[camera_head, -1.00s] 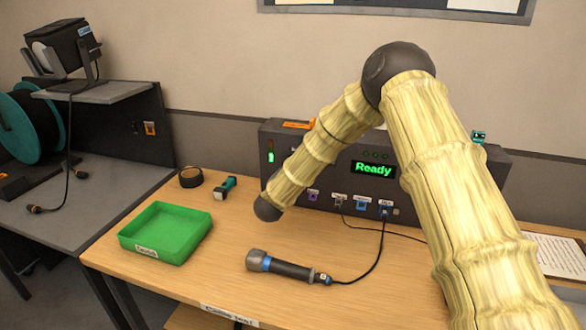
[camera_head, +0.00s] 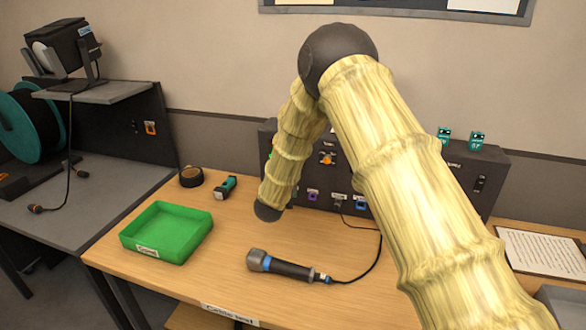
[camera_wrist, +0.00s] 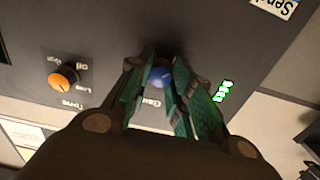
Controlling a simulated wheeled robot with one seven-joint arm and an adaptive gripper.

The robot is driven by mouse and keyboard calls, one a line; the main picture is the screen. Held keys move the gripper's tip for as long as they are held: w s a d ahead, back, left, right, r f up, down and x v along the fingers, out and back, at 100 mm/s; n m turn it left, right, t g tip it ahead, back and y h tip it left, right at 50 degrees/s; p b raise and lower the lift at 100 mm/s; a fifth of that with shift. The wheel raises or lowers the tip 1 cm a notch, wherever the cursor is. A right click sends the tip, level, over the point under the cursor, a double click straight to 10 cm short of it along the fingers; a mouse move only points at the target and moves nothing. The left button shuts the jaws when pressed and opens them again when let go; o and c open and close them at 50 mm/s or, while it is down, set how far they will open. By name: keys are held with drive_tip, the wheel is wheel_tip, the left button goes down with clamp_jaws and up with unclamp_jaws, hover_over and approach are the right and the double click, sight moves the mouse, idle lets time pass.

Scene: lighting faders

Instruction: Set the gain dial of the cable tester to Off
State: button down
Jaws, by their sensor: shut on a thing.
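The cable tester (camera_head: 412,187) is a dark box at the back of the wooden table, partly hidden by my arm. In the wrist view its dark panel shows the blue gain dial (camera_wrist: 161,77), with a partly hidden label "Gain" below it. My gripper (camera_wrist: 160,80) is shut on the blue dial, one green-padded finger on each side. The dial's pointer and position marks are hidden or unreadable. In the head view my gripper is hidden behind my arm.
An orange tone dial (camera_wrist: 64,79) sits left of my gripper, and green lights (camera_wrist: 223,91) glow to the right. On the table are a green tray (camera_head: 166,232), a corded microphone (camera_head: 287,267), a small torch-like tool (camera_head: 226,187) and a tape roll (camera_head: 191,176).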

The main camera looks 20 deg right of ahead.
drive_tip(key=shift+f, duration=0.15)
idle(0.3)
drive_tip(key=c, duration=1.2)
unclamp_jaws()
drive_tip(key=shift+c, duration=0.2)
drive_tip(key=v, duration=1.2)
